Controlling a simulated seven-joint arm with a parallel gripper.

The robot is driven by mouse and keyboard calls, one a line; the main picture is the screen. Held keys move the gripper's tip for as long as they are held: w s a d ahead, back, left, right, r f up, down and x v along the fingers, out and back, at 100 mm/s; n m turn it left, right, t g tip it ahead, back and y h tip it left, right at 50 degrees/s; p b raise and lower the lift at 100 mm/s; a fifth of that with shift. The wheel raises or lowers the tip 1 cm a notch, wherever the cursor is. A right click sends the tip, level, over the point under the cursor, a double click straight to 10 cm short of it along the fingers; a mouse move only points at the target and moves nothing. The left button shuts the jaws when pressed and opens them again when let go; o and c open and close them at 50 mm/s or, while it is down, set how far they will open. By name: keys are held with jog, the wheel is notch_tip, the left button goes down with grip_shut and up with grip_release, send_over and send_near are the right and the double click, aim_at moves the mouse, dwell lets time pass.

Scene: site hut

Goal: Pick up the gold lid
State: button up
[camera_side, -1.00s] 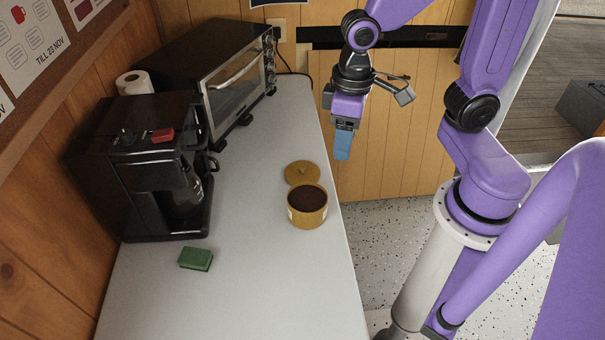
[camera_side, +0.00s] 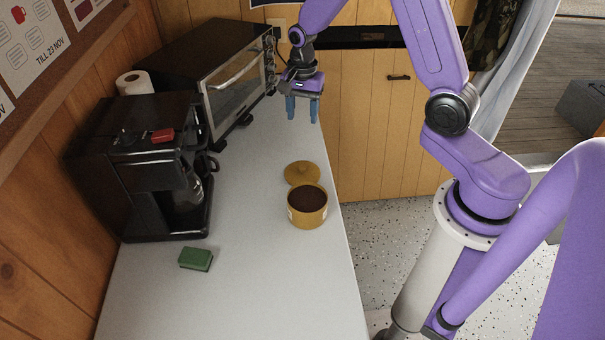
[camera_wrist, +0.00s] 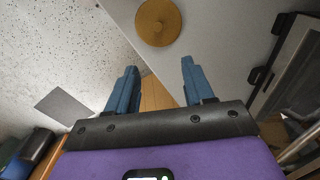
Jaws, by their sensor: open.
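The gold lid (camera_side: 301,172) is round with a small knob and lies flat on the grey-white counter, just behind the gold canister. It also shows in the wrist view (camera_wrist: 158,22) at the top, beyond my fingertips. The gold canister (camera_side: 308,212) stands open and upright with dark brown contents. My gripper (camera_side: 303,108) points down with its two blue fingers apart and empty. It hangs above the far end of the counter, behind the lid and apart from it. In the wrist view my gripper (camera_wrist: 157,76) has clear space between its fingers.
A black coffee maker (camera_side: 150,170) with a glass jug and a toaster oven (camera_side: 232,85) line the counter's left side. A green sponge (camera_side: 196,259) lies at the front left. The counter (camera_side: 255,290) is bare around the lid and canister, which stand near its right edge.

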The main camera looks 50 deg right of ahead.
send_over(303, 167)
jog(key=f, duration=1.2)
jog(key=shift+w+d+f, duration=0.15)
jog(key=shift+w+d, duration=0.1)
jog(key=f, duration=0.3)
jog(key=shift+s+a+f, duration=0.25)
jog(key=shift+a, duration=0.05)
jog(key=shift+f, duration=0.8)
grip_shut()
